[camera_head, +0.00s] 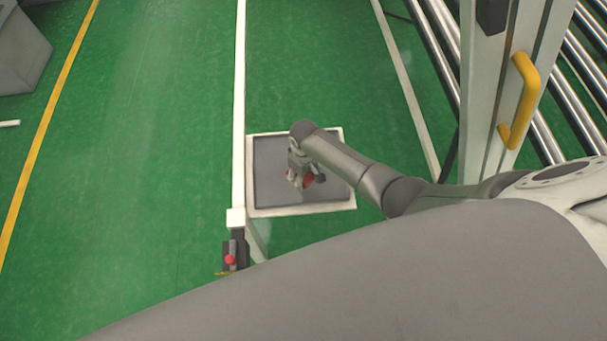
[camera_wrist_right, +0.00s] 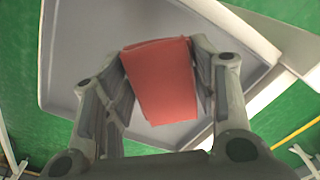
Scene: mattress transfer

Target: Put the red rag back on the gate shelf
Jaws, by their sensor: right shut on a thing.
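The red rag (camera_wrist_right: 160,80) is a folded red block between the two fingers of my right gripper (camera_wrist_right: 162,85), which is shut on it. In the head view only a small bit of the rag (camera_head: 308,181) shows beside my right gripper (camera_head: 303,181). The gate shelf (camera_head: 268,198) is a grey tray with a raised white rim. My right gripper and the rag are over the shelf, and its grey surface (camera_wrist_right: 85,75) fills much of the right wrist view. I cannot tell whether the rag touches the shelf. My left gripper is not in view.
A white gate rail (camera_head: 239,100) runs along the shelf's left side. A small box with a red button (camera_head: 230,259) is at its lower end. A post with a yellow handle (camera_head: 523,98) and metal rollers (camera_head: 580,110) stand at the right.

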